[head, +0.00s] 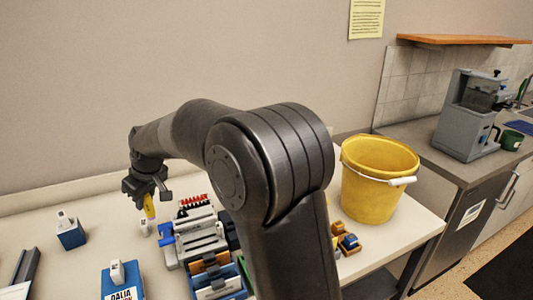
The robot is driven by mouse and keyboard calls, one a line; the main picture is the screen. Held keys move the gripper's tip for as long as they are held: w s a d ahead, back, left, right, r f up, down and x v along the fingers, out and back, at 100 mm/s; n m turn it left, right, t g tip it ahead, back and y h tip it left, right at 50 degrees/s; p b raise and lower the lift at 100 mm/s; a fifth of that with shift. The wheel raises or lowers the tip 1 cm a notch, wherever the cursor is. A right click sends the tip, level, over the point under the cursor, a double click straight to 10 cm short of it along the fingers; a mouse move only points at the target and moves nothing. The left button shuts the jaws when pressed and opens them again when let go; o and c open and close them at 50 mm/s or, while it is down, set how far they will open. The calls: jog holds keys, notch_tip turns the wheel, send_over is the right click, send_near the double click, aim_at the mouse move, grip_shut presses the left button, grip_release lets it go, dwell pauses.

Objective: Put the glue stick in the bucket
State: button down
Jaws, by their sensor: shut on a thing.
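My gripper (147,192) is at the left, above the back part of the white desk. It is shut on a slim yellow stick (150,208), which looks like the glue stick. The stick hangs nearly upright below the fingers, and its top is hidden by them. The yellow bucket (370,195) stands upright at the right end of the desk, with a white grip on its handle. My gripper is far to the left of the bucket, with my arm between them in the picture.
A small white item (145,229) stands below the stick. Blue boxes with white tops (71,236) (122,284), a grey desk device (200,238) and blue trays (218,280) crowd the desk. Small orange and blue items (347,242) lie before the bucket. A counter with a grey machine (468,115) is right.

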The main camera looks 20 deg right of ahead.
notch_tip(320, 180, up, 18)
jog(key=w+d+m+t+h, duration=0.1)
jog(key=w+d+m, duration=0.25)
jog(key=d, duration=1.45)
jog(key=w+d+m+h, duration=0.25)
jog(key=d+m, duration=0.25)
jog(key=d, duration=1.3)
jog(key=s+d+m+h, duration=0.1)
jog(key=s+d+m, duration=0.35)
jog(key=d, duration=0.85)
jog(key=s+d+m+g+h, duration=0.1)
jog(key=s+d, duration=0.6)
jog(key=d, duration=0.5)
jog(key=s+d+m+h, duration=0.1)
jog(key=s+d+m, duration=0.3)
jog(key=d, duration=0.9)
jog(key=shift+n+y, duration=0.25)
jog(key=shift+n, duration=0.35)
jog(key=f, duration=0.9)
jog(key=s+f, duration=0.1)
jog(key=f, duration=1.8)
jog(key=shift+s+a+f, duration=0.15)
jog(key=shift+a+f, duration=0.05)
jog(key=shift+a, duration=0.05)
jog(key=shift+f, duration=0.1)
